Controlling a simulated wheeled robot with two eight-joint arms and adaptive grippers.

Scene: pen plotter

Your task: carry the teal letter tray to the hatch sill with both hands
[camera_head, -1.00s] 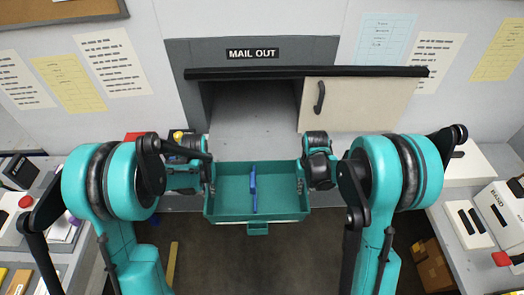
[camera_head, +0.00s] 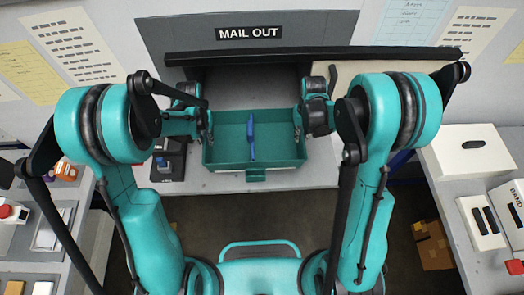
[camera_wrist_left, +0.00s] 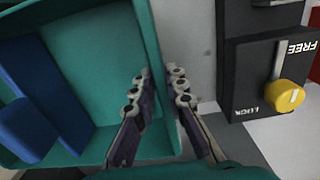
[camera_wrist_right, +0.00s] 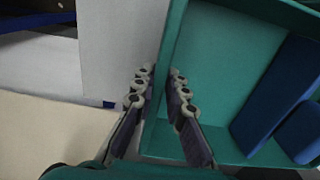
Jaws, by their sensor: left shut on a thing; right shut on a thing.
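The teal letter tray (camera_head: 228,152) is level between my two grippers, in front of the hatch opening, with a blue upright divider (camera_head: 251,140) inside. My left gripper (camera_head: 207,130) is shut on its left wall; the left wrist view shows the fingers (camera_wrist_left: 158,88) on both sides of that wall. My right gripper (camera_head: 299,128) is shut on the right wall, its fingers (camera_wrist_right: 160,85) likewise astride it. The grey hatch sill (camera_head: 318,178) shows beneath and around the tray. I cannot tell whether the tray touches it.
A black bar (camera_head: 315,55) crosses above the opening, under the MAIL OUT sign (camera_head: 248,33). A pale sliding door (camera_head: 370,68) stands at the right. A black latch box with a yellow knob (camera_wrist_left: 284,95) lies close to the left gripper. Side counters hold boxes, including a white one (camera_head: 470,150).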

